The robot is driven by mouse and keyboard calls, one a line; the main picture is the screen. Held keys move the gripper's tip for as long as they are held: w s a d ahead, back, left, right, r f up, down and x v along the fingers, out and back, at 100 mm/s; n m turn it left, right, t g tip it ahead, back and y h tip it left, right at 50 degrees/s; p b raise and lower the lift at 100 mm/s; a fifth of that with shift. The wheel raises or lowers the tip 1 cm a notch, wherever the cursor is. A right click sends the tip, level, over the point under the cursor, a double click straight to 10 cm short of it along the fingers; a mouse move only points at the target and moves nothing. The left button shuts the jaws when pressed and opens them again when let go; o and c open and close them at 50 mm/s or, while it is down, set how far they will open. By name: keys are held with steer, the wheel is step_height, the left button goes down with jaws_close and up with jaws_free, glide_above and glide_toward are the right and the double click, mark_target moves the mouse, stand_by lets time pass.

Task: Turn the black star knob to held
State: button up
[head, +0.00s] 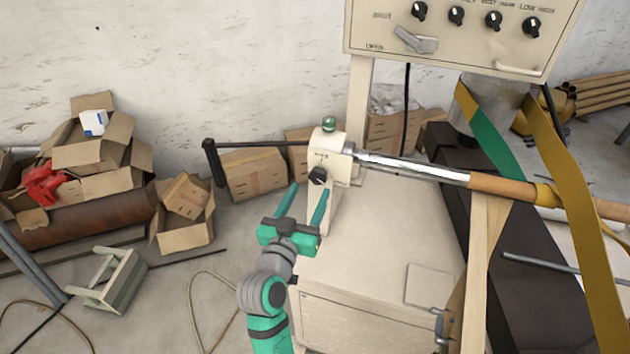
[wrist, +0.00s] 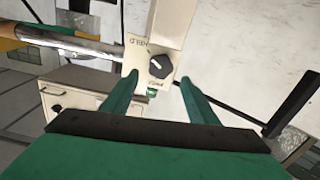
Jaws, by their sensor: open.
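The black star knob (head: 318,176) sits on the front face of the cream bearing block (head: 329,150) at the left end of the steel shaft. In the wrist view the knob (wrist: 159,66) shows dark on the cream face, with small lettering around it that I cannot fully read. My gripper (head: 307,203) is open and empty, its two green fingers pointing up toward the block. In the wrist view the fingers (wrist: 158,92) stand to either side below the knob, apart from it. A green button (head: 329,123) tops the block.
The steel shaft (head: 410,167) runs right to a brown core with yellow and green strips. A black crank bar (head: 212,160) extends left of the block. The control panel (head: 455,35) hangs above. The cream cabinet (head: 380,250) stands below. Cardboard boxes (head: 252,175) lie behind left.

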mark_target(316, 177)
steer(key=x, duration=0.6)
steer(key=shift+a, duration=0.1)
steer(key=shift+s, duration=0.1)
steer(key=c, duration=1.1)
steer(key=shift+n, duration=0.7)
